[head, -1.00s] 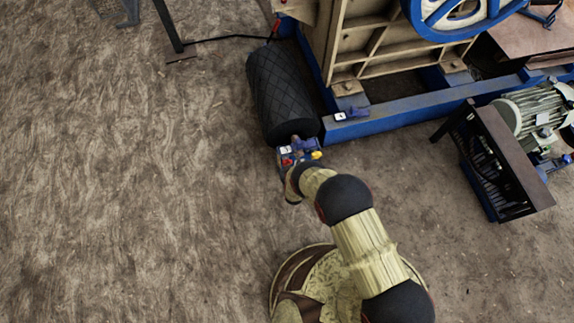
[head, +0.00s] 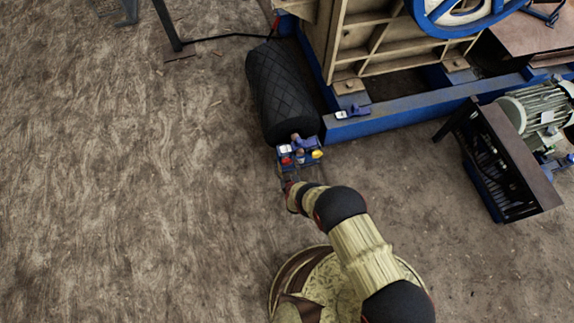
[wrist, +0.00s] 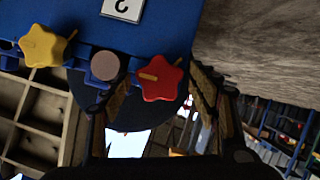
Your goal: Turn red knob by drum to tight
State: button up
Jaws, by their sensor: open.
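The red star-shaped knob (wrist: 162,80) is in the middle of the wrist view, with a tan mark on it pointing left. It sits on a blue bracket (wrist: 150,30) by the dark, ridged drum (head: 283,92). In the head view the red knob (head: 286,160) is small, at the drum's near end. My gripper (wrist: 163,90) is open, with one finger to each side of the red knob in the picture. Whether the fingers touch it I cannot tell. In the head view my gripper (head: 287,180) is just below the bracket.
A yellow star knob (wrist: 43,47) and a round brown-faced knob (wrist: 105,65) sit left of the red one. The blue crusher frame (head: 400,118) lies right of the drum. A motor (head: 535,108) stands at the far right.

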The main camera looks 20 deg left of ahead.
jog(key=shift+w, duration=0.1)
jog(key=shift+c, duration=0.9)
jog(key=c, duration=1)
jog(key=shift+m, duration=0.3)
jog(key=shift+w+d+m+g+y, duration=0.1)
jog(key=shift+d+m+g+y, duration=0.05)
jog(key=shift+m+g+y, duration=0.65)
jog(key=m+y, duration=0.1)
jog(key=m, duration=0.2)
jog(key=shift+d+y, duration=0.1)
jog(key=shift+y, duration=0.2)
jog(key=m+y, duration=0.1)
jog(key=m, duration=0.1)
jog(key=shift+f+m+g+y, duration=0.15)
jog(key=shift+m+g+y, duration=0.25)
jog(key=shift+w+d+m+y, duration=0.1)
jog(key=shift+m+y, duration=0.7)
jog(key=shift+m, duration=0.7)
